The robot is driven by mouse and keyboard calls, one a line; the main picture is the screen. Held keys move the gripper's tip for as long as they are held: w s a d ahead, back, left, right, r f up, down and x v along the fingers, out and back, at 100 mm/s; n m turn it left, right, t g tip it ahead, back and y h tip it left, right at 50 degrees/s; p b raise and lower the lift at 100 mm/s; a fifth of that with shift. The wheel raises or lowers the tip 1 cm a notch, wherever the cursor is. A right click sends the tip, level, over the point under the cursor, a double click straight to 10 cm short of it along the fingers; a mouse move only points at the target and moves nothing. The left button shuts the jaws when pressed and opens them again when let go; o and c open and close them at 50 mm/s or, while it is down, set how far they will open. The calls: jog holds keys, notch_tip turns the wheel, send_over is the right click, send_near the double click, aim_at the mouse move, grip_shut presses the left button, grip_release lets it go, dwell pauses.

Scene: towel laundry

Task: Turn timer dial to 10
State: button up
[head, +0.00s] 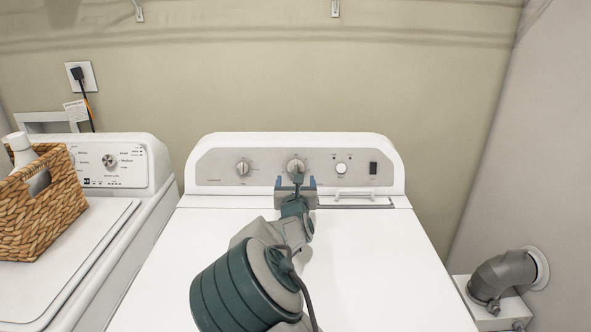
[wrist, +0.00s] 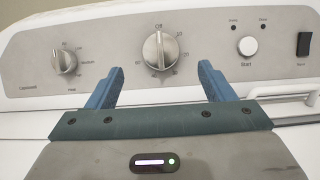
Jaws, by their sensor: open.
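The timer dial (wrist: 160,50) is the larger round grey knob in the middle of the control panel, with number marks around it. Its raised grip stands about upright in the wrist view. In the head view the dial (head: 296,166) shows just above my gripper. My gripper (wrist: 160,80) is open and empty, its two blue fingers spread to either side below the dial. The fingertips look apart from the dial; the exact gap in depth cannot be told. In the head view my gripper (head: 296,181) is in front of the panel.
A smaller knob (wrist: 64,62) is left of the dial. A start button (wrist: 247,46) and a black switch (wrist: 304,44) are to the right. A white handle (head: 354,195) sticks out below the button. A wicker basket (head: 40,205) stands on the left machine. The white top around my arm is clear.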

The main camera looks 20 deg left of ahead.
aim_at(296, 168)
jog(key=x, duration=0.8)
jog(key=shift+w+p, duration=0.1)
jog(key=shift+p, duration=0.2)
jog(key=c, duration=0.9)
